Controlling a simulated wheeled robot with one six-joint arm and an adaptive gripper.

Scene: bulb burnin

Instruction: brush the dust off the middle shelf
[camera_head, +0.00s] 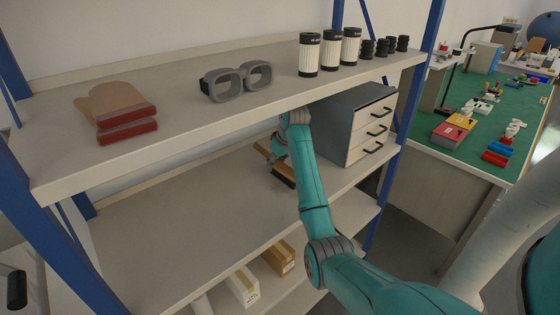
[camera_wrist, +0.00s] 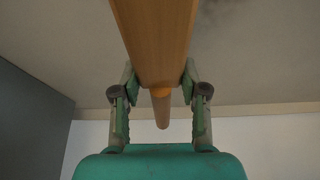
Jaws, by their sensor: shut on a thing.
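The middle shelf (camera_head: 190,212) is a beige board between blue posts, below a top shelf. My arm reaches in over it from the right. My gripper (camera_wrist: 158,92) is shut on a wooden brush (camera_wrist: 152,35), with one finger on each side of the wood. In the head view the brush (camera_head: 283,174) shows as a brown bar with dark bristles low at the shelf's surface. I cannot tell whether the bristles touch the board. A faint dark patch near the brush may be dust. The gripper's fingers are mostly hidden in the head view.
A grey drawer cabinet (camera_head: 348,125) stands on the middle shelf, right of my arm. The top shelf (camera_head: 190,107) overhangs and carries mitts (camera_head: 122,112), goggles (camera_head: 237,81) and several canisters (camera_head: 331,50). Boxes (camera_head: 243,287) lie below. The middle shelf's left part is clear.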

